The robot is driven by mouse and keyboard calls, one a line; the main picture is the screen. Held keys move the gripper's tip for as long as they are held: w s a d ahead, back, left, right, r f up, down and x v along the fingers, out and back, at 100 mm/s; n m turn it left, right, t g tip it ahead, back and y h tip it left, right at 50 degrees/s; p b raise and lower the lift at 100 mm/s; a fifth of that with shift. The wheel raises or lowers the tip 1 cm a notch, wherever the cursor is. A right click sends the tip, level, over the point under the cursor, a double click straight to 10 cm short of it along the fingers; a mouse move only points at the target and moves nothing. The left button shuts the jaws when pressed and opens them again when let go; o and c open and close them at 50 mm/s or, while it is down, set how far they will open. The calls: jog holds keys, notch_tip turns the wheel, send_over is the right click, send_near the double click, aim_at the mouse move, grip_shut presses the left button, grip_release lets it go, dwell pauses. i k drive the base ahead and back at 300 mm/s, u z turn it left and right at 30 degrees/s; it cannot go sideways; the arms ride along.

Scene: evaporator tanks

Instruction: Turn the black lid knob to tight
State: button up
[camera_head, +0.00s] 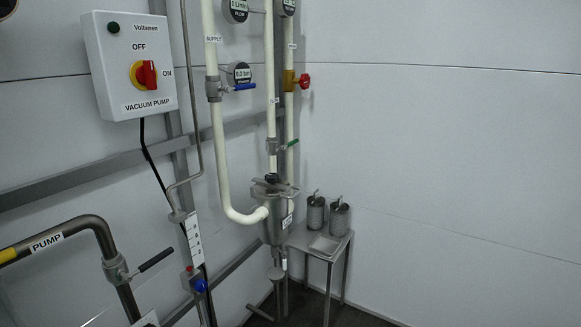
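The black lid knob (271,178) sits on top of the lid (275,189) of a steel funnel-shaped vessel (273,216) in the middle of the view. The knob is small and dark here, and I cannot tell whether it is tight or loose. A cream pipe comes down just behind it. My gripper is not in view.
A small steel table (336,248) with two steel canisters (316,212) and a shallow tray stands right of the vessel. Cream pipes (217,150) with valves and gauges run left and above. A vacuum pump switch box (130,65) hangs upper left. A steel pump pipe (95,225) juts in lower left.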

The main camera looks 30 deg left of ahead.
aim_at(271, 178)
jog(key=u, duration=0.3)
jog(key=i, duration=1.1)
jog(key=u, duration=1.1)
jog(key=i, duration=0.7)
jog(key=u, duration=0.4)
